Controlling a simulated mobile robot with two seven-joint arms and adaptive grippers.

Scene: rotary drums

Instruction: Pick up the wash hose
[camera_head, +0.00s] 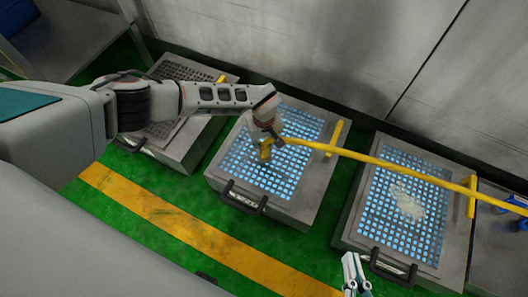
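The wash hose (400,169) is a long yellow line running from the middle of the head view to the right edge, above the middle and right drum boxes. Its yellow nozzle end (265,151) shows just below my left gripper (270,136). My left gripper is around the hose near this end and looks shut on it, above the middle grid; its fingertips are small and partly hidden. My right gripper (354,266) is at the bottom, beside the right box and apart from the hose. Its finger gap is too small to judge.
Three grey boxes with grid tops stand in a row: left (180,158), middle (301,210) and right (347,230). Each has a black front handle. A pale heap (407,203) lies on the right grid. Metal walls stand behind; green floor (258,237) with a yellow stripe is in front.

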